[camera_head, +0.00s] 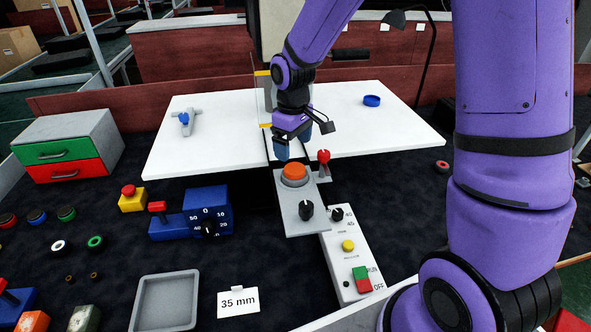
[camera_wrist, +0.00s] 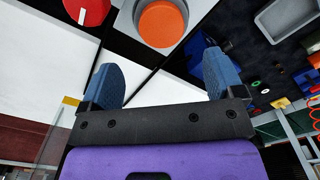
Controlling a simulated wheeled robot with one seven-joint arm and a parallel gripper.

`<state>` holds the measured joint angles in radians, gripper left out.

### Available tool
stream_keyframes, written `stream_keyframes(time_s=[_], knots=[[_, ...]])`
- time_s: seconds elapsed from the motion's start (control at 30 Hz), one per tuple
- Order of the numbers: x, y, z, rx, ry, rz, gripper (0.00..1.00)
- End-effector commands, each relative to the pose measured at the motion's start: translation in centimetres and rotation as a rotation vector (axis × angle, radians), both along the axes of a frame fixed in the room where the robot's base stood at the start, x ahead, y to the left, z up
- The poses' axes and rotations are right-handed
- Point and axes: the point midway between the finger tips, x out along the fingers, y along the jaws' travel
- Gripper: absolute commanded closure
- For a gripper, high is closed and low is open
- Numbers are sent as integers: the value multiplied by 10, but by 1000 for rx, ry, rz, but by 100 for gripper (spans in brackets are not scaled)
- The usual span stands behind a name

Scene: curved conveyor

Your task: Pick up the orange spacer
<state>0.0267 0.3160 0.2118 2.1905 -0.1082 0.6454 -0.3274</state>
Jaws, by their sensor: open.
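An orange round disc (camera_head: 294,171) sits in a grey round collar on a grey panel (camera_head: 309,222) in the head view. It looks like a large push button; I cannot tell whether it is the orange spacer. The orange disc also shows at the top of the wrist view (camera_wrist: 160,22). My gripper (camera_head: 293,143) is just behind and above it in the head view. In the wrist view my gripper (camera_wrist: 160,64) has its two blue fingers wide apart, with nothing between them. I cannot make out a separate loose orange ring for certain.
A red-knobbed lever (camera_head: 323,157) stands close right of the disc. A white control box (camera_head: 348,252) is in front. A blue ring (camera_head: 372,100) and a grey fitting (camera_head: 189,124) lie on white boards. Several rings, a grey tray (camera_head: 166,326) and a drawer unit (camera_head: 68,146) are left.

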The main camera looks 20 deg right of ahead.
Motion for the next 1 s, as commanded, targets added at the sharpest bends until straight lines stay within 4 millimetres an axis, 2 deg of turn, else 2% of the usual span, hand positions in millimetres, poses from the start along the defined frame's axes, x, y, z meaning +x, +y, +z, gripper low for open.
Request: stream_keyframes(time_s=[0.27, 0.5, 0.6, 0.9, 1.0], knots=[[-1, 0, -20, -1, 2, 0, 13], [-3, 2, -53, 0, 2, 0, 13], [-2, 2, -62, 0, 0, 0, 13], [-2, 2, -65, 0, -1, -1, 13], [-2, 2, -65, 0, -1, -1, 36]])
